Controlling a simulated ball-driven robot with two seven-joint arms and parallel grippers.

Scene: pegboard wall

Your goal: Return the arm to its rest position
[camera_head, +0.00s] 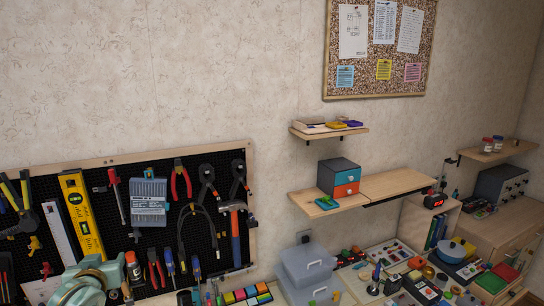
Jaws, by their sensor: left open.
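My left arm shows as a mint-green part with brass-coloured rings at the bottom left. My left gripper (92,284) is at this end of the arm, in front of the lower part of the black pegboard (140,245). It is open, and I see nothing held in it. Its fingertips are hard to make out against the tools. My right gripper is not in view.
Tools hang close by on the pegboard: a yellow level (82,215), red pliers (181,180), a hammer (235,230) and several others. Grey bins (307,265) stand right of it. Shelves (395,184) stick out from the wall. The wall above the pegboard is bare.

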